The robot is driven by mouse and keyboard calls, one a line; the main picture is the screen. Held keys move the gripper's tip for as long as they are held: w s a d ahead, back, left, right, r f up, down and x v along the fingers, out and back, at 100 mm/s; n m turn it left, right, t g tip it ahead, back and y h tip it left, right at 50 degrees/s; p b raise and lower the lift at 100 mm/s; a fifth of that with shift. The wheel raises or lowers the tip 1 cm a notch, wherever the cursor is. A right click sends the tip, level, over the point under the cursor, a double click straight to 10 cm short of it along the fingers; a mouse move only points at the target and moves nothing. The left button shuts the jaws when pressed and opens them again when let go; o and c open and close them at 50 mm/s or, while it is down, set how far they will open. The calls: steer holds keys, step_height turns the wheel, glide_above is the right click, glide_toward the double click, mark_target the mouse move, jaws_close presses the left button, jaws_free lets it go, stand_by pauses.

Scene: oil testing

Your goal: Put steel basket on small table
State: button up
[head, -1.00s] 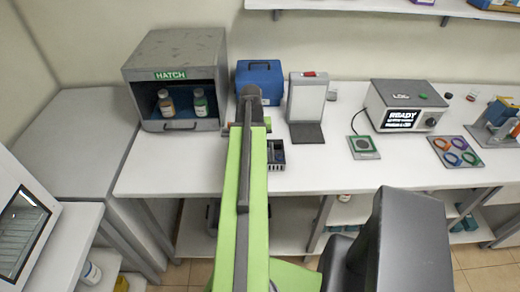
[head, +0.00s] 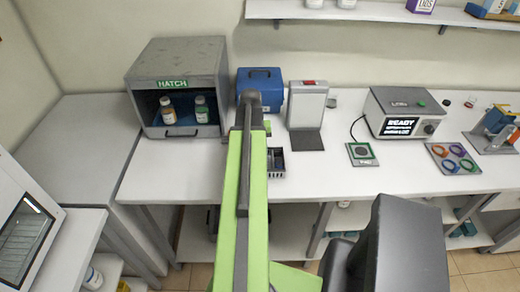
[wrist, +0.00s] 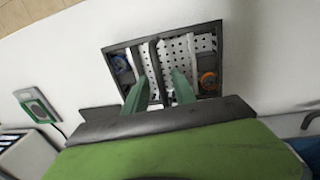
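The steel basket (wrist: 205,44) fills the upper middle of the wrist view. It has a dark rim, a perforated bottom, dark dividers, and a blue item and an orange item at its sides. In the head view the basket (head: 276,161) sits on the long white bench, partly hidden by my arm. My gripper (wrist: 158,88) is over the basket, its two green fingers apart on either side of a dark central bar. I cannot tell whether they touch the bar. A grey low surface (head: 65,135) stands left of the bench; I cannot tell if it is the small table.
A grey hatch box (head: 175,62) with two bottles, a blue case (head: 260,92) and an upright white panel (head: 307,103) stand behind the basket. A device reading READY (head: 398,108) is to the right. The bench front right of the basket is clear.

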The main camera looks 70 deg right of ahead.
step_height(320, 180, up, 10)
steer(key=w+p, duration=0.1)
steer(key=p, duration=0.7)
steer(key=shift+a, duration=0.2)
steer(key=shift+w+f, duration=0.1)
